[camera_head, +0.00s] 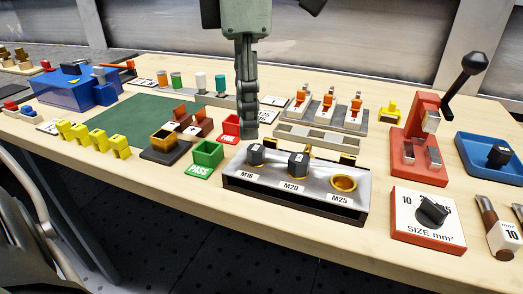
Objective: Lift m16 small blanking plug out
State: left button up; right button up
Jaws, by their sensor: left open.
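The M16 small blanking plug (255,154) is a dark, faceted plug in the left seat of a grey metal block (320,200) with a black front. The label M16 (246,175) is in front of it. My left gripper (249,134) points straight down just above and slightly left of the plug in the picture. It is open and seen nearly edge-on, so the gap between its fingers barely shows. It appears apart from the plug and holds nothing visible. A similar dark plug (298,161) sits in the M20 seat. The M25 seat (343,184) is an open brass ring. My right gripper is not in view.
A green PASS bin (207,155) and a red bin (230,126) stand left of the block. A grey rack (320,137) is close behind. A red lever press (418,145) and a size selector (428,218) are at right. A green mat (125,120) lies at left.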

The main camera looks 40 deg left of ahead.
aim_at(252, 148)
pick_arm(q)
jog(key=f, duration=0.3)
jog(key=d+f, duration=0.1)
jog(key=f, duration=0.1)
jog(key=shift+f, duration=0.15)
jog(key=c, duration=0.9)
